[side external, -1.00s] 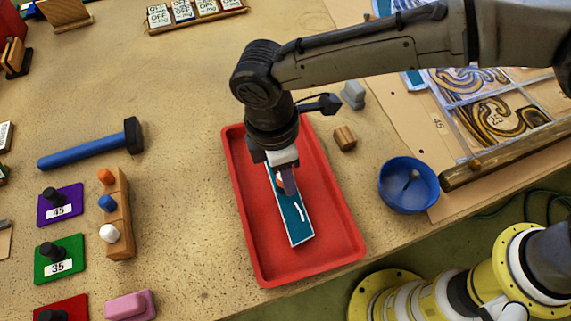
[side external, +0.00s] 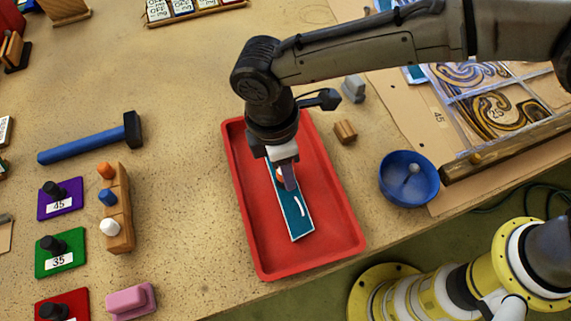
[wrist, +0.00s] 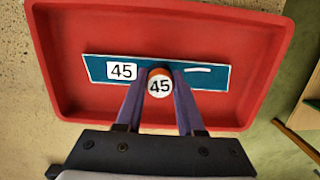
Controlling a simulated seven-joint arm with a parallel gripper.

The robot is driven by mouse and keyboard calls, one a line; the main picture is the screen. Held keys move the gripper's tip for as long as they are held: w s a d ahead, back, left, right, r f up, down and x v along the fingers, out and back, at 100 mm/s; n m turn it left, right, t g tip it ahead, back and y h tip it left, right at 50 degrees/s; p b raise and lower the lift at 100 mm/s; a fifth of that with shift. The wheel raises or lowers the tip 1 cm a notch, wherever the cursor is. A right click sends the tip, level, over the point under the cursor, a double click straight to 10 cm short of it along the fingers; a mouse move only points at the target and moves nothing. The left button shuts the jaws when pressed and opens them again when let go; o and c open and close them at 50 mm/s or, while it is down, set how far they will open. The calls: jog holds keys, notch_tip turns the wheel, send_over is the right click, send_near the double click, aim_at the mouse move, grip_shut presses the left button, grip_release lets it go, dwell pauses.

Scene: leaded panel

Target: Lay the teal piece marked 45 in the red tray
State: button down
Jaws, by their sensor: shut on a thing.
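The teal piece (side external: 294,217) is a long flat strip with a white 45 label and a white curved line. The fingers also show on both sides of the knob in the wrist view (wrist: 160,90). The red tray (side external: 333,232) lies beneath, and the piece is within its walls. I cannot tell whether the piece touches the tray floor.
A blue bowl (side external: 408,181) and a small wooden block (side external: 345,132) stand right of the tray. The leaded panel (side external: 495,110) is at the right. A hammer (side external: 90,140), a wooden peg rack (side external: 119,215) and knobbed plates lie left. Bare table separates hammer and tray.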

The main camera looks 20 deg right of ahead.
jog(key=shift+f, duration=0.1)
dwell(0.3)
jog(key=shift+c, duration=2.2)
grip_release()
jog(key=shift+r, duration=3.5)
